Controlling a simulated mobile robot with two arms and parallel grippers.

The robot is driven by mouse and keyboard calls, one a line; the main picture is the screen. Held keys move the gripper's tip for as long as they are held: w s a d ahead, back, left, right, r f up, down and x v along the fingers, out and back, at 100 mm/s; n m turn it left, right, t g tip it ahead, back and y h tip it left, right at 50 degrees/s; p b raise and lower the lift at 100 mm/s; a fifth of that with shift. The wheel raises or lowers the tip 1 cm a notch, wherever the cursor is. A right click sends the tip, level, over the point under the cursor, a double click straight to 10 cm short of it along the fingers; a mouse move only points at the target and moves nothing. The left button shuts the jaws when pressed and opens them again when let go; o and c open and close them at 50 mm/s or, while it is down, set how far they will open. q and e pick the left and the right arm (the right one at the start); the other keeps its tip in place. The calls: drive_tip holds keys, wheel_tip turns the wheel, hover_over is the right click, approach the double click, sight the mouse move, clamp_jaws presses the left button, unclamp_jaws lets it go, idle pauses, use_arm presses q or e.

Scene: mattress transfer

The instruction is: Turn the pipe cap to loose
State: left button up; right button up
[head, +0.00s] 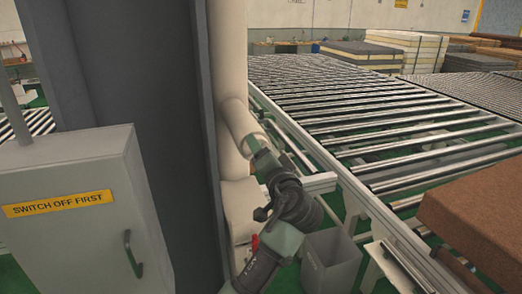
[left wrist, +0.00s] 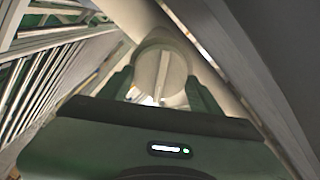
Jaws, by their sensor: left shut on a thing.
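The pipe cap is the round cream end of a short side branch (head: 236,118) on a tall cream pipe (head: 228,55). In the left wrist view the cap (left wrist: 161,72) faces me, with a raised bar across its middle. My left gripper (head: 258,148) is at the end of the branch, its green fingers on either side of the cap. In the left wrist view the fingers of this gripper (left wrist: 161,90) are closed on the cap. The gripper hides part of the cap in the head view. My right gripper is in neither view.
A dark grey column (head: 140,70) stands close left of the pipe. A grey switch box (head: 75,235) is at the left. A roller conveyor (head: 370,110) fills the right. A grey bin (head: 335,262) and a brown block (head: 485,220) are near the front.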

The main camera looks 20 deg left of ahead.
use_arm(q)
drive_tip(key=shift+d+f+m, duration=0.1)
drive_tip(key=shift+f+m, duration=0.05)
drive_tip(key=shift+m, duration=3.45)
drive_tip(key=o, duration=1.3)
drive_tip(key=shift+w, duration=0.1)
drive_tip(key=shift+o, duration=0.2)
drive_tip(key=shift+f, duration=0.1)
drive_tip(key=b+v, duration=0.3)
drive_tip(key=v, duration=0.4)
drive_tip(key=shift+s+d, duration=0.2)
drive_tip(key=shift+s, duration=0.15)
